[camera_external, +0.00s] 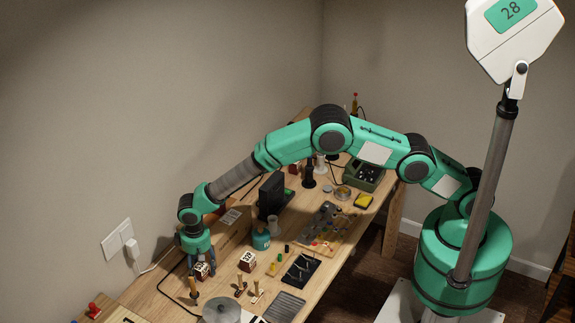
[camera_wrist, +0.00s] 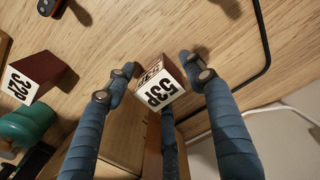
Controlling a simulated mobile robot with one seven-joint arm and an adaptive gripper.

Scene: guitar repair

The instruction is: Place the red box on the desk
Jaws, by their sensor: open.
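A small dark red box (camera_wrist: 157,92) with a white label reading "53P" sits between my fingers in the wrist view. In the external view it shows as a small red and white box (camera_external: 201,271) at the gripper's tips. My gripper (camera_wrist: 160,80) has blue fingers, spread on either side of the box, with another finger partly hidden behind it. My gripper (camera_external: 197,265) points down over the left part of the wooden desk (camera_external: 163,285). I cannot tell whether the fingers touch the box. A second dark red box (camera_wrist: 40,78), labelled "32P", stands apart to the left; it also shows in the external view (camera_external: 247,262).
Small wooden-handled tools (camera_external: 240,287) and a grey round object (camera_external: 221,311) stand near the gripper. A teal jar (camera_external: 261,239) and a dark upright object (camera_external: 272,192) are farther back. A black cable (camera_wrist: 262,50) curves beside the fingers. A wall outlet (camera_external: 118,238) is left.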

